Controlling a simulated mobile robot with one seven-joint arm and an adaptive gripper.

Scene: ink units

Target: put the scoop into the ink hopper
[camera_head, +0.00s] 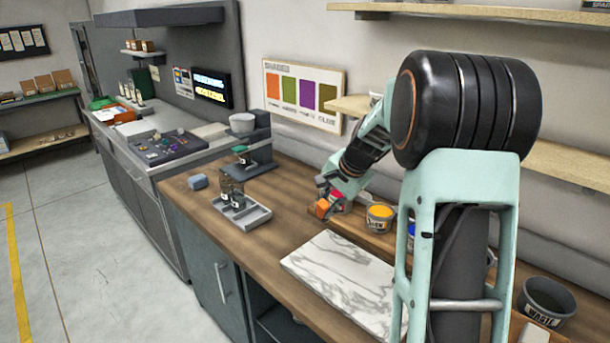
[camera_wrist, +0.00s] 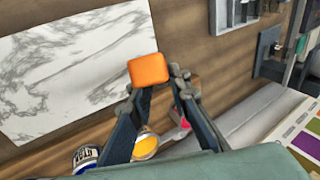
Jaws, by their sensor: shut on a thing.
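My gripper (camera_head: 329,193) is shut on the scoop (camera_head: 322,208), of which an orange, block-like part shows. In the wrist view this orange part (camera_wrist: 148,70) sits at the fingertips (camera_wrist: 157,84); the rest of the scoop is hidden or cannot be made out. The gripper is above the back of the wooden counter, beside the ink tins. What looks like the ink hopper is a pale grey bowl (camera_head: 242,123) on top of a dark machine (camera_head: 260,148), to the left of my gripper and well apart from it.
A yellow-ink tin (camera_head: 380,218) and a red one (camera_wrist: 180,120) stand close to the gripper. A marble slab (camera_head: 338,272) lies in front. Wood between slab and tray is clear.

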